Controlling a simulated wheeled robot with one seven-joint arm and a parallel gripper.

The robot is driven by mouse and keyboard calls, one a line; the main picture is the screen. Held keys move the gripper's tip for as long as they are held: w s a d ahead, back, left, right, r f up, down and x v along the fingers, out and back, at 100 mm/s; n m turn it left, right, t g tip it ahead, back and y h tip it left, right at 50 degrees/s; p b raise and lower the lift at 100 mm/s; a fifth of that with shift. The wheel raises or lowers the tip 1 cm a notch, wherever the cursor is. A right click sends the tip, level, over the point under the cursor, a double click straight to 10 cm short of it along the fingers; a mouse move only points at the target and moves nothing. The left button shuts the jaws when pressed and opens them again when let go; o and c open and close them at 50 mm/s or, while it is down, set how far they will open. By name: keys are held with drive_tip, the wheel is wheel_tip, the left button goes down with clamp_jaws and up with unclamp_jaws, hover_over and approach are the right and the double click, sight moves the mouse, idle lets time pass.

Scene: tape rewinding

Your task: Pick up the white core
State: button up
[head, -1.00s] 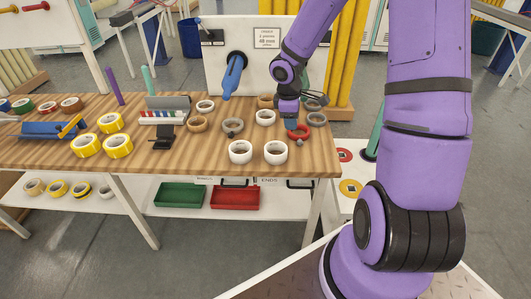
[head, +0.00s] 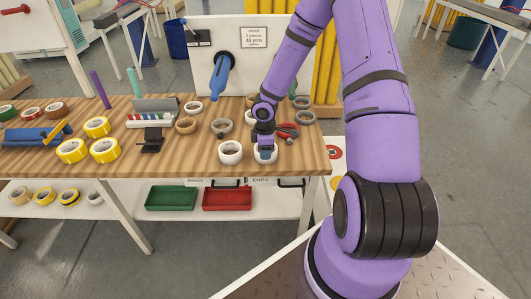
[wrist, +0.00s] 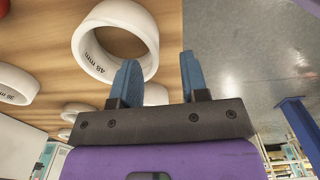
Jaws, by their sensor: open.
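Several white cores stand on the wooden table. One front core (head: 266,160) is directly under my gripper (head: 265,149), which hides part of it. In the wrist view a large white core (wrist: 93,58), marked "48 mm", lies just beyond the blue fingers of my gripper (wrist: 157,58). The fingers are apart with nothing held. The left finger overlaps this core's rim; I cannot tell whether it touches. The right finger is clear of it. Another white core (head: 230,152) stands to the left at the front; a marked core also shows at the left of the wrist view (wrist: 14,84).
Grey rings (head: 221,126), a tan ring (head: 186,125) and a red-and-black tool (head: 287,131) lie close by. Yellow tape rolls (head: 104,150) are further left. The table's front edge (head: 180,170) is close to the front cores.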

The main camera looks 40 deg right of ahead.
sight(267, 163)
drive_tip(key=shift+w+d+f, duration=0.1)
drive_tip(key=shift+d+f, duration=0.15)
drive_tip(key=shift+f, duration=1.05)
drive_tip(key=shift+w+d+f, duration=0.1)
drive_tip(key=shift+d+f, duration=0.1)
drive_tip(key=shift+f, duration=1.1)
drive_tip(key=shift+c, duration=0.2)
clamp_jaws()
